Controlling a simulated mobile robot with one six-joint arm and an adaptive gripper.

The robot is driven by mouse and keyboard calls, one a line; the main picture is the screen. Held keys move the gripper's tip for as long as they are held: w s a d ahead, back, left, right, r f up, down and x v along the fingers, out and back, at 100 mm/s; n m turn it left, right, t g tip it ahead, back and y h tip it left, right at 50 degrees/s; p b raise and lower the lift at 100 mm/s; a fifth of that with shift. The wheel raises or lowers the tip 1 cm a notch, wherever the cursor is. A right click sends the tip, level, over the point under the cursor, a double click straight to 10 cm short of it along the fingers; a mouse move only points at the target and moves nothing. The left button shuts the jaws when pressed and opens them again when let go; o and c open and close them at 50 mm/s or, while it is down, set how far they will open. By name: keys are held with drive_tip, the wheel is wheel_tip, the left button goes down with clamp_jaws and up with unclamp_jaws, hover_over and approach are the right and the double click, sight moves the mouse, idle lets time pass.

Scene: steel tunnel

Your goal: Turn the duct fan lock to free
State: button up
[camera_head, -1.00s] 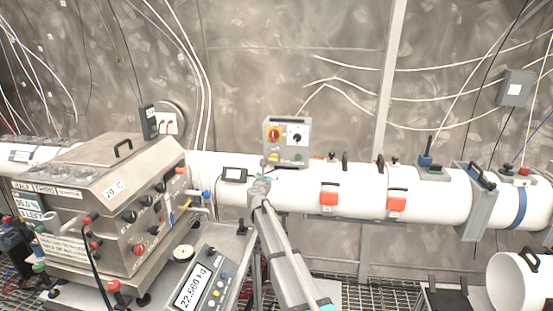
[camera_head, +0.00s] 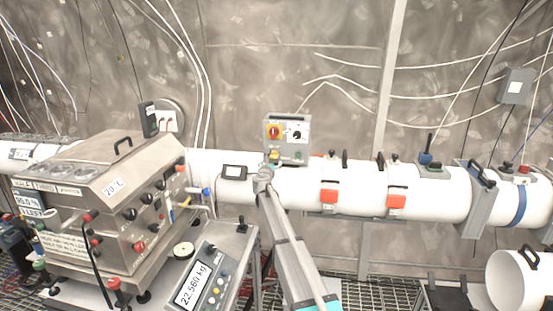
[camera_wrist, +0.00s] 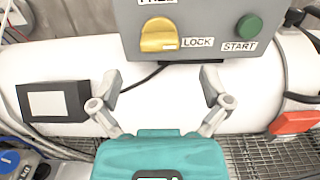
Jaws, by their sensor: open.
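The yellow lock knob (camera_wrist: 158,36) is on the front of a grey control box (camera_head: 286,120) mounted above the white duct. In the wrist view its long side lies roughly level, between a partly cropped FREE label (camera_wrist: 157,2) above and a LOCK label (camera_wrist: 198,42) to its right. In the head view the knob (camera_head: 274,155) is small, at the box's lower left. My gripper (camera_wrist: 162,75) is open and empty. Its fingers are spread to either side just below the knob in the wrist view, with no visible contact.
A green START button (camera_wrist: 249,27) sits right of the knob. A red-and-yellow switch (camera_head: 274,132) and a black dial (camera_head: 297,134) are higher on the box. A small display (camera_wrist: 54,101) is on the duct (camera_head: 440,200) at left. Red clips (camera_head: 329,196) are at right.

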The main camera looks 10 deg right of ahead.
sight(273, 158)
drive_tip(key=shift+x, duration=2.95)
